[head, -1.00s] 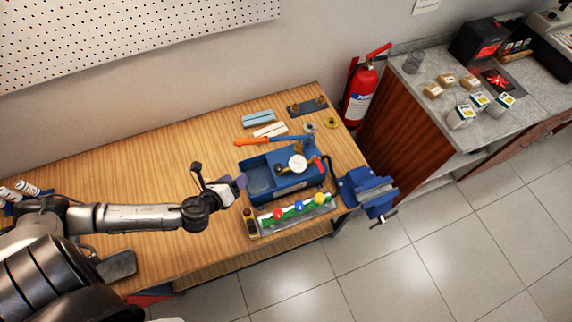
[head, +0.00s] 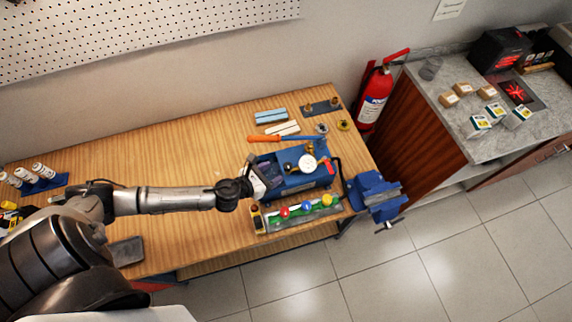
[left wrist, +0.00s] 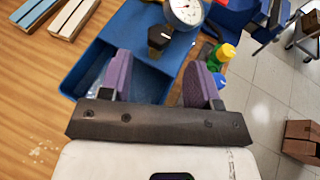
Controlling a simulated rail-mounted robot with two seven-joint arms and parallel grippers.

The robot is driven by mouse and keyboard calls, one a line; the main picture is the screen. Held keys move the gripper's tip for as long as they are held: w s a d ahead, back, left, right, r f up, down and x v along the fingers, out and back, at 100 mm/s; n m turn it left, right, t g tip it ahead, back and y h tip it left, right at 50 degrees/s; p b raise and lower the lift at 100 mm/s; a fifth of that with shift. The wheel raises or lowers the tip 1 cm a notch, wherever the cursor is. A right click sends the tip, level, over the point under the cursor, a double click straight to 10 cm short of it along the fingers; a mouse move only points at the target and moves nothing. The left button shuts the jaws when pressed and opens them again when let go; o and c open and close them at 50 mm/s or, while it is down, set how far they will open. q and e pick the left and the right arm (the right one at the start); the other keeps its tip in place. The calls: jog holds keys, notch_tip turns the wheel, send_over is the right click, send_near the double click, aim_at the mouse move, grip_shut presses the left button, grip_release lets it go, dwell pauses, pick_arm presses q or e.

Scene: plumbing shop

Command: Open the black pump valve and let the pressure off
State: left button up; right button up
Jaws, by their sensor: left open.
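The blue pump (head: 311,181) stands on the wooden bench, with a white round gauge (head: 307,163) on top and a long orange-handled lever (head: 265,139) behind. In the left wrist view, the black pump valve (left wrist: 157,38) is a dark knob with brass by it, beside the gauge (left wrist: 186,10). My left gripper (head: 264,181) is over the left part of the pump, above its open tank. Its purple fingers (left wrist: 160,82) are apart with nothing between them, and the valve lies beyond the tips. My right gripper is not in view.
A rack with red, blue and yellow knobs (head: 301,211) lies in front of the pump. A blue vise (head: 374,194) is clamped at the bench's right end. Light blue and cream bars (head: 271,116) lie behind the lever. The bench's middle left is clear.

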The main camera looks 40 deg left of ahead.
aim_at(288, 166)
pick_arm(q)
jog(key=shift+x, duration=3.45)
jog(key=c, duration=0.9)
